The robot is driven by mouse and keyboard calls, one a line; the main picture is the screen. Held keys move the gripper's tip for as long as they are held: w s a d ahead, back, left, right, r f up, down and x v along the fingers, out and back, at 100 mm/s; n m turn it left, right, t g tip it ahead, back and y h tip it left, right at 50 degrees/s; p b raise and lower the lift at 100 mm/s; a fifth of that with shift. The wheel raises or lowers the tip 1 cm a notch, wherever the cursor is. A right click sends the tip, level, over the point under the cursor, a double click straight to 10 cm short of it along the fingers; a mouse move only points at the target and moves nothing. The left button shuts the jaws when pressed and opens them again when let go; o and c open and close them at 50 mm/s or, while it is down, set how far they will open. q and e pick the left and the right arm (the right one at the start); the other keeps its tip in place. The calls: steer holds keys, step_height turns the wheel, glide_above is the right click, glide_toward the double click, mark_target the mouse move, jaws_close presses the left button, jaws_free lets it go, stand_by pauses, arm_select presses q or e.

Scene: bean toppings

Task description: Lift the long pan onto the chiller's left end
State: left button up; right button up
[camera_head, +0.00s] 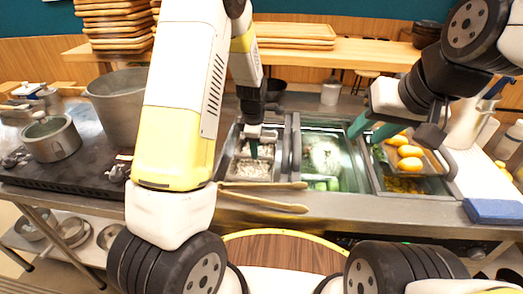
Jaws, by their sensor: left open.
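The chiller (340,202) is a steel-rimmed counter unit with side-by-side wells. Its left end holds a metal pan of pale, chopped contents (251,170). The middle well (325,155) shows a whitish heap and green pieces. The right well holds yellow pieces (404,185), with a tray of yellow fruit (410,152) above it. I cannot tell which is the long pan. My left gripper (255,150) points down over the left-end pan, open. My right gripper (369,132) is over the middle and right wells, its teal fingers apart. Contact with the tray is unclear.
A stove with pots (50,138) stands left. A blue cloth (493,211) lies at the right. Wooden trays (290,32) sit on the shelf behind. My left arm hides part of the counter.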

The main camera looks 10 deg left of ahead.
arm_select(q)
glide_above(254, 163)
steer(key=s, duration=0.4)
steer(key=f, duration=0.4)
steer(key=d+f, duration=0.1)
steer(key=f, duration=0.1)
steer(key=shift+w, duration=0.25)
jaws_close()
steer(key=shift+w+r, duration=0.1)
stand_by(0.3)
